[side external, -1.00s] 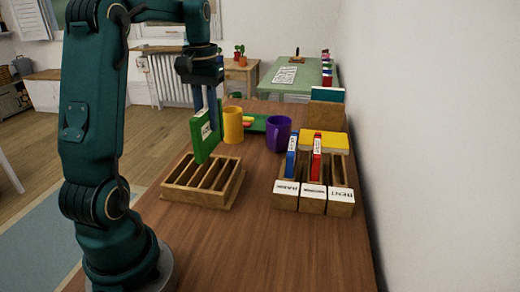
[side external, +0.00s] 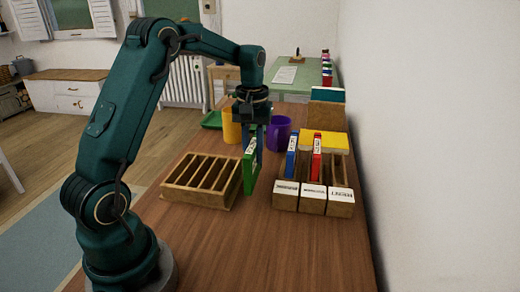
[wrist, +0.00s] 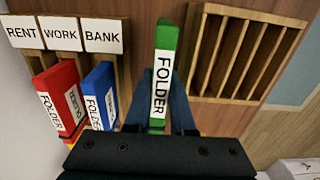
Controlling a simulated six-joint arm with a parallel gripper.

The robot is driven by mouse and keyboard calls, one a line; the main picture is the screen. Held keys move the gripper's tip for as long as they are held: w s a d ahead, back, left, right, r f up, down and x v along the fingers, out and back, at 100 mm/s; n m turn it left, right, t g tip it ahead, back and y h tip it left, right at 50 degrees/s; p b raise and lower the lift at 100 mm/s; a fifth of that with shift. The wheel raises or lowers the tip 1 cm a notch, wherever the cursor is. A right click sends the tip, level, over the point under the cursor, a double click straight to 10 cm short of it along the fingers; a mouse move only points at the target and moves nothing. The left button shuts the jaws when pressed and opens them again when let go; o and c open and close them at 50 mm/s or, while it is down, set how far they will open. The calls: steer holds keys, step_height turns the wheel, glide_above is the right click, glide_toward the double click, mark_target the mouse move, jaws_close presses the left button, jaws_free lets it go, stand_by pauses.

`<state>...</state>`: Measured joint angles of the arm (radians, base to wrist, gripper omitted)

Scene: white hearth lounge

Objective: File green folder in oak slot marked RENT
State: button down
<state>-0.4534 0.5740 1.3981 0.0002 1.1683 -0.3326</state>
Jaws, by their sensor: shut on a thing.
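My gripper (side external: 256,146) is shut on the green folder (side external: 250,172), which it holds upright between the empty-looking slatted rack (side external: 190,205) and the oak slots (side external: 285,204). In the wrist view the folder (wrist: 166,48) shows its FOLDER label, with my gripper's fingers (wrist: 163,112) on either side of it. The wrist view shows the slot labels RENT (wrist: 21,32), WORK (wrist: 60,34) and BANK (wrist: 103,36). A red folder (side external: 316,160) stands in the middle WORK slot and a blue folder (side external: 291,158) in the BANK slot. The RENT slot (side external: 341,170) looks empty.
A purple mug (side external: 280,134) and a partly hidden yellow mug (side external: 231,127) stand behind my gripper. A yellow book-like item (side external: 324,141) lies behind the oak slots. A white wall (side external: 430,150) rises on the right. The front tabletop (side external: 260,255) is clear.

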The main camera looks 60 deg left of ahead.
steer(key=shift+f, duration=1.45)
steer(key=shift+f, duration=0.15)
steer(key=c, duration=0.8)
jaws_free()
steer(key=shift+o, duration=0.2)
